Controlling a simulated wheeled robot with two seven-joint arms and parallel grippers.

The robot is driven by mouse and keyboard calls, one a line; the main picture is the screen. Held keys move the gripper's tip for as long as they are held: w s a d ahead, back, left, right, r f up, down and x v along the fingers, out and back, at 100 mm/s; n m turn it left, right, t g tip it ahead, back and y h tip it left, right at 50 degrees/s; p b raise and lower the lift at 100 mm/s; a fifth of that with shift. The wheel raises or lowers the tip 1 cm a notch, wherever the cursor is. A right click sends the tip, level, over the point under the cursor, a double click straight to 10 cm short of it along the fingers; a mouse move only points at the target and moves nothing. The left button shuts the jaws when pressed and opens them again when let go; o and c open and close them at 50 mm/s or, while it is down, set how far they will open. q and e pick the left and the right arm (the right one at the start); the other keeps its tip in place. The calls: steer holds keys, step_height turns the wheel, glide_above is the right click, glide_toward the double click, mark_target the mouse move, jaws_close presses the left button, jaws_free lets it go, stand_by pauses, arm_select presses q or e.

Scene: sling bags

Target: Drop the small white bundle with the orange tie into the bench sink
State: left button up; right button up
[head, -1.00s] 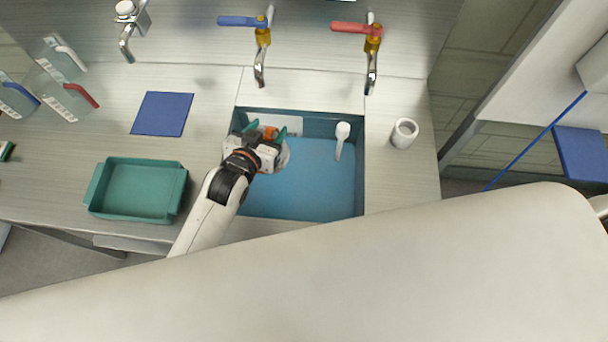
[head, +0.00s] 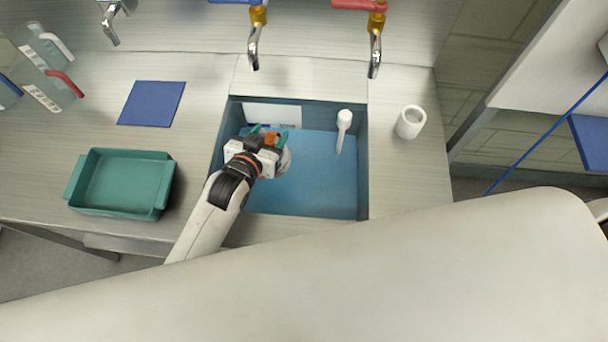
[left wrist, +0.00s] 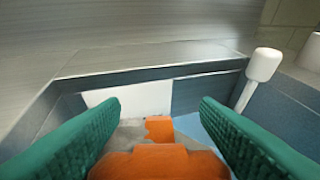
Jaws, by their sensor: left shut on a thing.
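My left gripper (head: 262,131) has green fingers and is over the left part of the bench sink (head: 320,185), which has a blue floor. It is shut on the small white bundle, whose orange tie (head: 270,139) shows between the fingers. In the left wrist view the orange tie (left wrist: 160,162) fills the space between the green fingers (left wrist: 160,112). Most of the bundle's white body is hidden by the gripper. I cannot tell whether the bundle touches the sink floor. My right gripper is not in view.
A white long-handled tool (head: 344,120) leans in the sink's back right. A white cup (head: 410,122) stands on the bench to its right. A green tray (head: 120,182) and a blue mat (head: 151,103) lie to the left. Taps (head: 254,45) overhang behind the sink.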

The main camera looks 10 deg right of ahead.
arm_select(q)
steer(key=o, duration=1.2)
steer(key=shift+s+a+r, duration=0.1)
steer(key=shift+s+a, duration=0.1)
steer(key=b+v, duration=0.1)
steer(key=v, duration=1)
steer(key=shift+s+a, duration=0.1)
steer(key=shift+s, duration=0.1)
